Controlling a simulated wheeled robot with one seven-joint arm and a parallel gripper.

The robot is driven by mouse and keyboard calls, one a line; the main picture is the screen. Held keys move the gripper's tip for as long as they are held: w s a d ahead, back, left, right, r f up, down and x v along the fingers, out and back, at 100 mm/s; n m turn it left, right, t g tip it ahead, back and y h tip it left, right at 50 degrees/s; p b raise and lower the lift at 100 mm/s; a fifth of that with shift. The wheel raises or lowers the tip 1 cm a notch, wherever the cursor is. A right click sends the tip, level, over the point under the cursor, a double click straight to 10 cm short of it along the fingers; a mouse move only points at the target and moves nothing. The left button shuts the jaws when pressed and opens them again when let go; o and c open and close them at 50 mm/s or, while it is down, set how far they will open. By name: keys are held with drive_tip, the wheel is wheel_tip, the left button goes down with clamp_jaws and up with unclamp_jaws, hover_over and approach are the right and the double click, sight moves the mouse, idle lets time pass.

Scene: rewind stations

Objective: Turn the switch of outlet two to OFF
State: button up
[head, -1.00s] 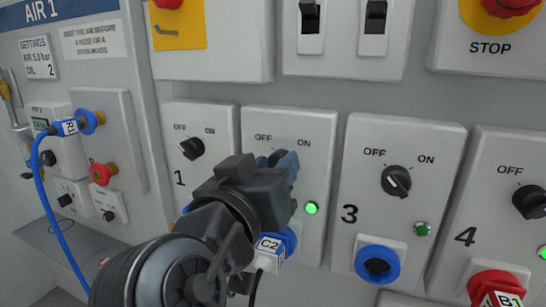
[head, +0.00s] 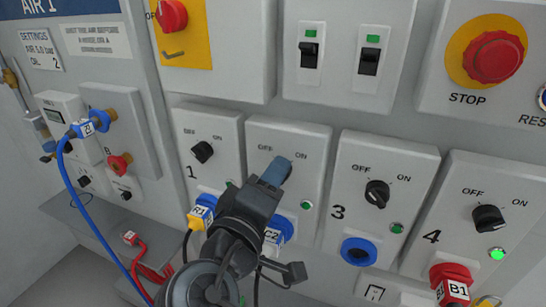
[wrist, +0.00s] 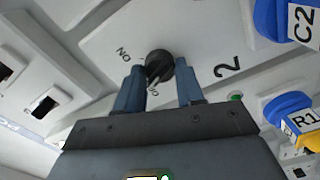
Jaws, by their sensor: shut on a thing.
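Outlet two's panel (head: 286,135) stands between outlets one and three, with OFF at its upper left and ON at its upper right. In the wrist view its round black switch (wrist: 159,64) sits between my two blue fingertips, and my gripper (wrist: 159,78) is shut on it. A pale pointer mark shows on the knob, towards the partly hidden OFF label. In the head view my gripper (head: 276,172) covers the switch. The green lamp (head: 306,205) of outlet two looks dim. The blue socket with plug C2 (head: 273,237) is partly behind my arm.
Outlet one's switch (head: 202,151) is close on the left, outlet three's switch (head: 377,193) on the right. Plug R1 (head: 200,216) and its cable are beside my wrist. A red stop button (head: 493,57) and two rocker switches (head: 310,50) are above.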

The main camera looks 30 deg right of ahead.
drive_tip(key=n+p, duration=0.4)
drive_tip(key=shift+f, duration=0.1)
idle(0.5)
drive_tip(key=o, duration=1)
drive_tip(key=shift+o, duration=0.2)
drive_tip(key=b+v, duration=0.2)
drive_tip(key=v, duration=0.6)
